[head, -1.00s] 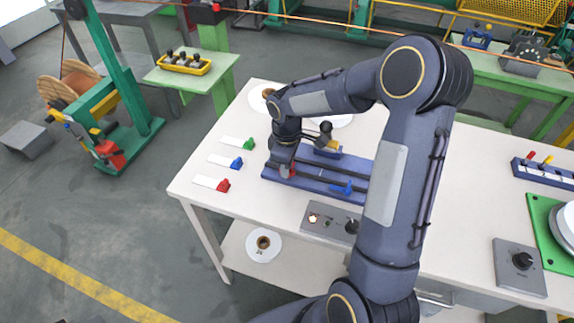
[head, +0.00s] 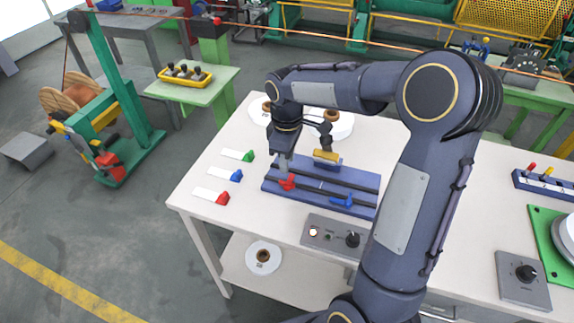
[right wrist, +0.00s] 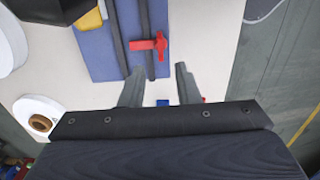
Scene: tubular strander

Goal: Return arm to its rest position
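My right gripper (head: 284,163) hangs above the left end of the blue fixture (head: 328,193) on the white table, close to the red lever (head: 288,183). In the right wrist view its two fingers (right wrist: 160,88) stand apart with nothing between them. The red lever (right wrist: 150,44) lies beyond the fingertips there, clear of them. The right arm is bent over the table, its large elbow at the upper right. A blue lever (head: 343,200) sits on the fixture's right part. My left gripper is not in view.
Tags with green, blue and red ends, such as the red-ended tag (head: 213,196), lie left of the fixture. A grey control box (head: 332,236) stands at the front edge. White discs (head: 340,126) lie behind. A side table (head: 195,84) stands at the back left.

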